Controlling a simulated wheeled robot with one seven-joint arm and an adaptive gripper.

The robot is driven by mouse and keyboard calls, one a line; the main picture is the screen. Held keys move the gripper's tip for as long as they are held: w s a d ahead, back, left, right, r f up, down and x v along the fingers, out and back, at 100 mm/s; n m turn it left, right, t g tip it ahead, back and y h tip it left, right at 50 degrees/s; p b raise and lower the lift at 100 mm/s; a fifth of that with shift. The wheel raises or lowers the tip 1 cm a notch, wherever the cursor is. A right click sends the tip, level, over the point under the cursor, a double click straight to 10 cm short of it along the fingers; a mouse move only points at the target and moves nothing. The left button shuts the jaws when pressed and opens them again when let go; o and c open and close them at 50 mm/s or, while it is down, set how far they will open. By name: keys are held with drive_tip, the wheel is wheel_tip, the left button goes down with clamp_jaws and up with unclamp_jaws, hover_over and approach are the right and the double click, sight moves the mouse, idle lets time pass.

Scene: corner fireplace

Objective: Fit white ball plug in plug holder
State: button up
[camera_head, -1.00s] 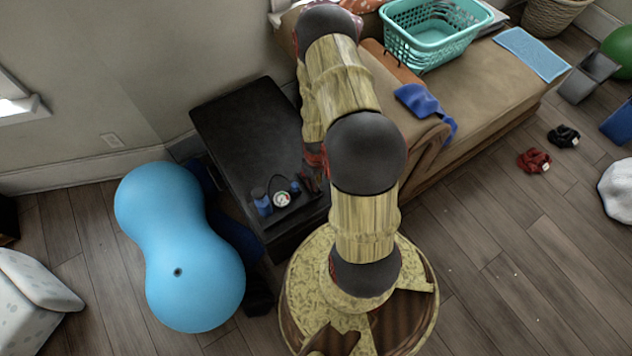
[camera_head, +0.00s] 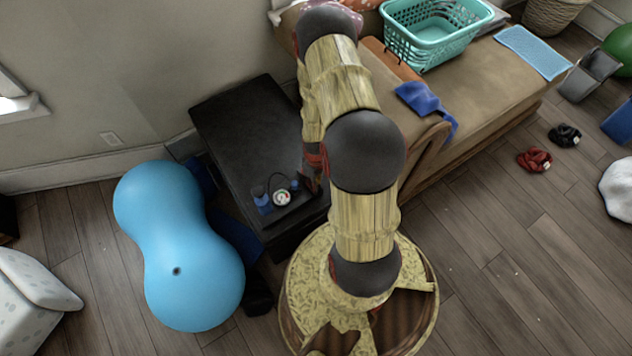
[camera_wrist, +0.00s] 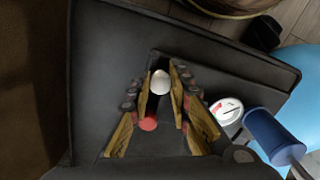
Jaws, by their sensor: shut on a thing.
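In the wrist view my gripper (camera_wrist: 163,70) points down over the dark table top, its tan and dark fingers on either side of a white ball plug (camera_wrist: 159,83). The fingers are shut on the plug. A round red piece (camera_wrist: 148,122) lies between the finger bases in the picture. I cannot make out the plug holder for sure; a dark narrow shape around the fingertips may be part of it. In the head view my gripper (camera_head: 311,178) is small and dark above the table's right side, partly behind my arm, and the plug is not discernible.
The black table (camera_head: 240,125) carries a white round gauge (camera_head: 281,198) and a blue cylinder (camera_wrist: 270,130) close to the gripper's right in the wrist view. A blue peanut ball (camera_head: 180,245) stands left of it, a brown couch (camera_head: 480,100) right. The table's back is clear.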

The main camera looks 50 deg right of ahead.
drive_tip(key=o, duration=0.9)
drive_tip(key=shift+o, duration=0.4)
wheel_tip(320, 180, up, 12)
